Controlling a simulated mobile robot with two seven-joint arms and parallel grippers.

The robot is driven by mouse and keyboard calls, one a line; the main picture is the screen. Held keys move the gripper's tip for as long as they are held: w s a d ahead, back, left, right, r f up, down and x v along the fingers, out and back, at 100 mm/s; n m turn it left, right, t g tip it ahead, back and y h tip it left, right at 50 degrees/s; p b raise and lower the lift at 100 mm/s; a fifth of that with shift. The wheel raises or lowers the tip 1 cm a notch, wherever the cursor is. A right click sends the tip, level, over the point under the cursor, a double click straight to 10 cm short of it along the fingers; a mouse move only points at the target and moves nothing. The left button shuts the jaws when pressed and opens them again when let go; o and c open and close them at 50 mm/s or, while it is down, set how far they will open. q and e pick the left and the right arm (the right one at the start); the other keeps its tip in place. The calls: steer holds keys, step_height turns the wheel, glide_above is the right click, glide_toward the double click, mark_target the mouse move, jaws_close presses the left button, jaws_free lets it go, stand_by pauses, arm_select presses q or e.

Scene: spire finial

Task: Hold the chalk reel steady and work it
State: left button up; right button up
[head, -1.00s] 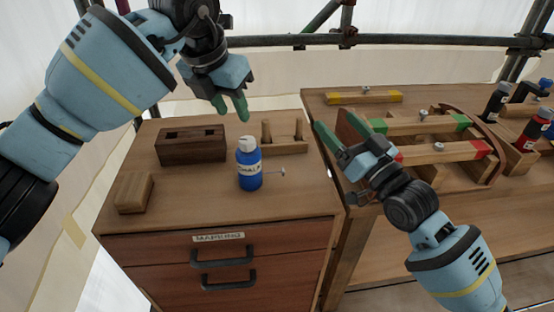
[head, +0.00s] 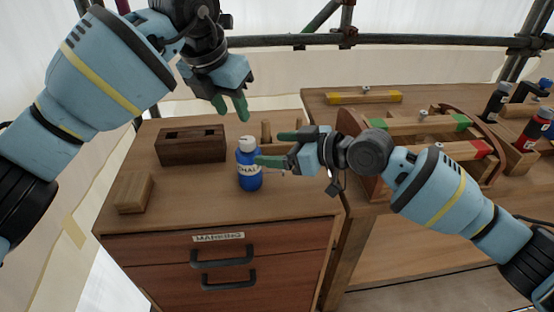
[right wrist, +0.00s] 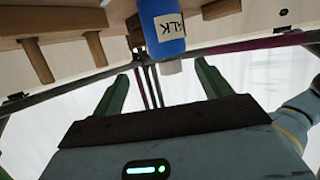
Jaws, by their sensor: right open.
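The chalk reel (head: 249,177) is a blue bottle with a white cap and a label, standing upright on the cabinet top. In the right wrist view the chalk reel (right wrist: 162,22) appears upside down, with its cap between the finger lines. Its thin side crank is mostly hidden behind my right gripper in the head view. My right gripper (head: 268,148) is open and empty, its fingers pointing left close to the bottle's right side; I cannot tell whether they touch. My left gripper (head: 231,107) is open and empty, above and behind the bottle, fingers down.
A dark wooden block with slots (head: 192,146) and a pale wooden block (head: 134,193) stand left of the bottle. A wooden pegged rack (head: 266,131) is behind it. A workbench (head: 350,104) on the right holds colour-marked bars and more bottles. The cabinet's front edge is clear.

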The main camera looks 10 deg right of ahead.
mark_target(249, 161)
steer(key=shift+g, duration=0.3)
steer(key=shift+w+a+f, duration=0.5)
steer(key=shift+a+f, duration=0.4)
steer(key=shift+a, duration=0.2)
steer(key=shift+w+a+f, duration=0.5)
steer(key=shift+a+f, duration=0.45)
steer(key=shift+a, duration=0.1)
steer(key=shift+w+a+f, duration=0.5)
steer(key=shift+a+f, duration=0.4)
steer(key=shift+a, duration=0.2)
steer(key=c, duration=1.1)
